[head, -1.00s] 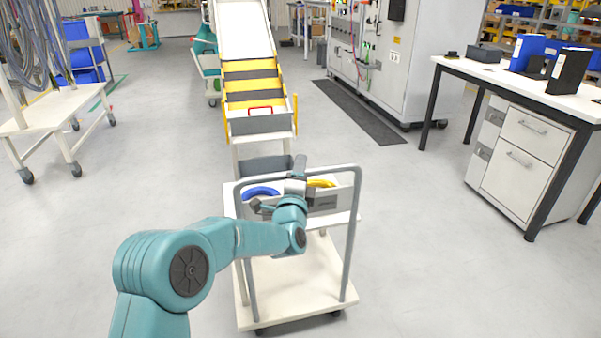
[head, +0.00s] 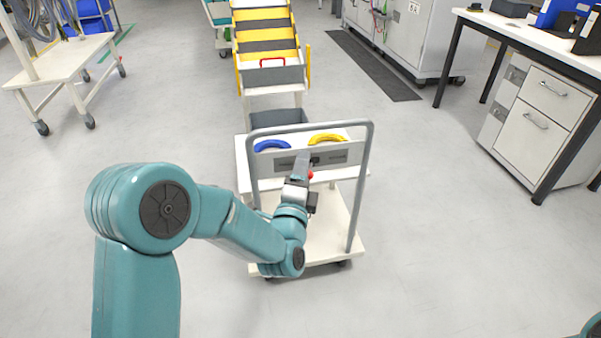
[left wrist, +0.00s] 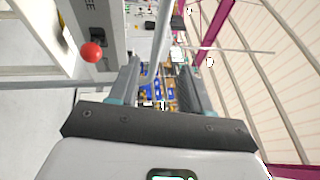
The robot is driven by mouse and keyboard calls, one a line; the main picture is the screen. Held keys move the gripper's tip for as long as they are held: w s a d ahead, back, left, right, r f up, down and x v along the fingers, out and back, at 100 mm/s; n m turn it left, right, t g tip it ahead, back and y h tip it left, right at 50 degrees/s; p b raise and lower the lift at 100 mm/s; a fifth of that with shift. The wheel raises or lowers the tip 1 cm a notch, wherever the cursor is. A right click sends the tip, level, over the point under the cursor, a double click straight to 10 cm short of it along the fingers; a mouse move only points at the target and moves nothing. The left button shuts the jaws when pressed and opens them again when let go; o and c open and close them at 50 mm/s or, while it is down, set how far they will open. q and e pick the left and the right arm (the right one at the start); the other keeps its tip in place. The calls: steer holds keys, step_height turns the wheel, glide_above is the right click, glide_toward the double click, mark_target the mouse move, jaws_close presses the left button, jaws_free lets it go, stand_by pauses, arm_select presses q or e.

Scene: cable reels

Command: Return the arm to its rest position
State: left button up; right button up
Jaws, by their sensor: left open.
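My left arm (head: 240,227) is teal and bent, reaching in from the lower left of the head view. My right gripper is out of view; only a teal bit of my own body shows at the lower right corner.
The white trolley (head: 352,249) has a grey push handle (head: 362,190) close to my arm. Floor left of the trolley is clear.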

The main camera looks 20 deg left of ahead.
arm_select(q)
steer(key=shift+v, duration=0.9)
